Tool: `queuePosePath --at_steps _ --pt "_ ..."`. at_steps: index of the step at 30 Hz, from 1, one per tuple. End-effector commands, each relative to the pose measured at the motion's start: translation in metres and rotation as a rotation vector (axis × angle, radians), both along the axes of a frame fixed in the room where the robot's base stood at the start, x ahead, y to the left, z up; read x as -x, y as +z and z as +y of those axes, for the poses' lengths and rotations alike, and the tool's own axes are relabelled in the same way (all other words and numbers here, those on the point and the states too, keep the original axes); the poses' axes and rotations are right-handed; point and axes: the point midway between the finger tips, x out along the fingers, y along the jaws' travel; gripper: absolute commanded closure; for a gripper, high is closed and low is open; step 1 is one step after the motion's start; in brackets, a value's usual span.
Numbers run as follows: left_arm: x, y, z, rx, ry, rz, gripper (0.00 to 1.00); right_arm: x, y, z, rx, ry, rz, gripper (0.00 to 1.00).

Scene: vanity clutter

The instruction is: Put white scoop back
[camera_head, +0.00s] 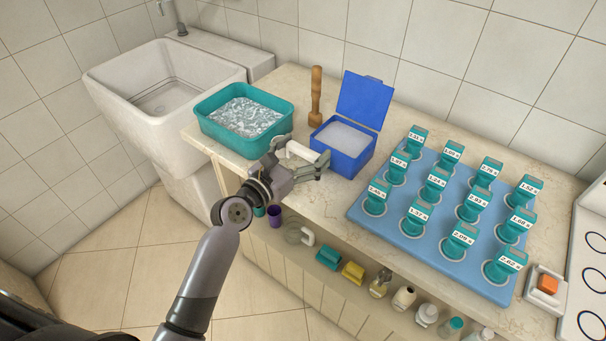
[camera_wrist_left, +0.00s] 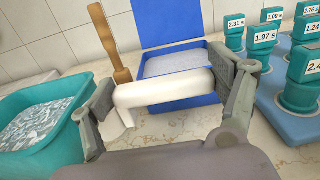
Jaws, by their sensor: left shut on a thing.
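My left gripper (camera_head: 296,168) is shut on the white scoop (camera_head: 301,151), above the counter between the teal tub and the blue box. In the left wrist view the white scoop (camera_wrist_left: 162,90) lies crosswise between the two fingers, with one end bent down at the left. The blue box (camera_head: 343,147) has its lid open and holds white powder; it also shows behind the scoop in the left wrist view (camera_wrist_left: 183,100). The teal tub (camera_head: 246,143) holds pale, shiny flakes. My right gripper is not in view.
A blue tray (camera_head: 378,216) with several teal labelled timers is at right. A white sink (camera_head: 167,95) is at left. Several bottles sit on a shelf below the counter edge.

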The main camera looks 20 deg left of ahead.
Motion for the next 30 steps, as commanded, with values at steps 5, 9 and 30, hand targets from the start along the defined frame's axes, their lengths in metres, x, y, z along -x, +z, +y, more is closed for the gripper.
queuePosePath --at_steps 5,9,30 --pt "0.0 -0.021 0.0 0.0 0.0 -0.002 0.57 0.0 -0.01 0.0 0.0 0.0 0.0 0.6" --pt "0.0 -0.039 0.001 -0.002 0.0 0.0 0.57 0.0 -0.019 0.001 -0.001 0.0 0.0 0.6" --pt "0.0 -0.067 0.0 0.001 0.001 -0.001 0.14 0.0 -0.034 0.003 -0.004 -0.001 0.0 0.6"
